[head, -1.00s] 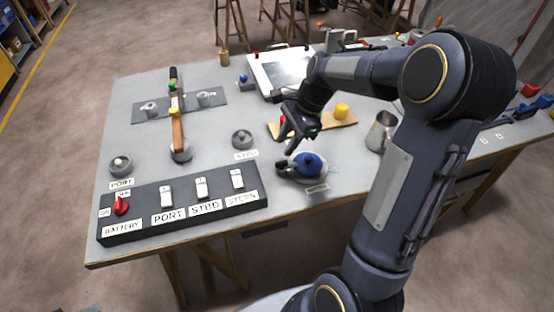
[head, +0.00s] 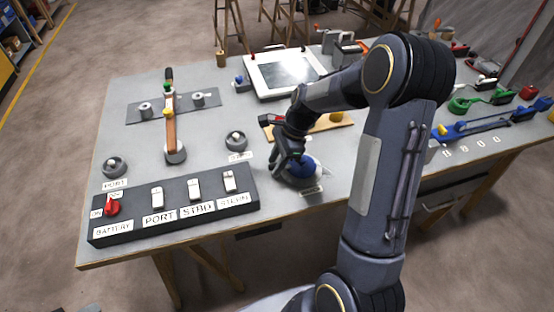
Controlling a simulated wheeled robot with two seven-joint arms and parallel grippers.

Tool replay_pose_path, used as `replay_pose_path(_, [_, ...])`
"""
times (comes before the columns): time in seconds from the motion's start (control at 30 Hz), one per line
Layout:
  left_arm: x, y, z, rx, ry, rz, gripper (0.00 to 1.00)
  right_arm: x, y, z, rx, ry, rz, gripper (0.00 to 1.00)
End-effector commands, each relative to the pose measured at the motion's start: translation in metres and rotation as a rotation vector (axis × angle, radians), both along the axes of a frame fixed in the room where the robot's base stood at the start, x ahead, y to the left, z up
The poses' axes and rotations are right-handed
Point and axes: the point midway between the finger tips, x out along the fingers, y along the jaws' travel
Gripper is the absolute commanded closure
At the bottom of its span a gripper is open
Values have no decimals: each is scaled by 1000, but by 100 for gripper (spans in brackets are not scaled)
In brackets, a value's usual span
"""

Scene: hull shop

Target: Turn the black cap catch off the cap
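The blue cap (head: 304,167) sits on a round grey base near the front edge of the bench, right of the switch panel. Its right part shows; my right gripper covers its left side. The black cap catch, on the cap's left side a moment ago, is now hidden behind or merged with the dark fingers. My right gripper (head: 279,168) points down at the cap's left side, at or very close to the catch. I cannot tell whether its fingers are closed on it. My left gripper is not in view.
A black switch panel (head: 175,205) with a red battery knob (head: 112,207) lies to the left. A lever with a wooden handle (head: 171,135) stands behind it. A wooden board (head: 335,122) and a white-framed screen (head: 284,72) lie behind my gripper. Bare bench surrounds the cap's front.

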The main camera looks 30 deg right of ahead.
Motion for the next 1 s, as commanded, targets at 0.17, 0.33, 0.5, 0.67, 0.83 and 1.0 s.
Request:
replay_pose_path(0.17, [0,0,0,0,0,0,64,0,0,0,0,0,0,86])
replay_pose_path(0.33, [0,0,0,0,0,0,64,0,0,0,0,0,1,100])
replay_pose_path(0.5, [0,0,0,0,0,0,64,0,0,1,0,0,4,100])
replay_pose_path(0.67, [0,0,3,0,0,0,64,0,0,1,-1,-1,36,100])
replay_pose_path(0.83, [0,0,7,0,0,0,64,1,0,2,-1,0,120,100])
replay_pose_path(1.0, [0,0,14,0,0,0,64,2,0,2,0,0,255,100])
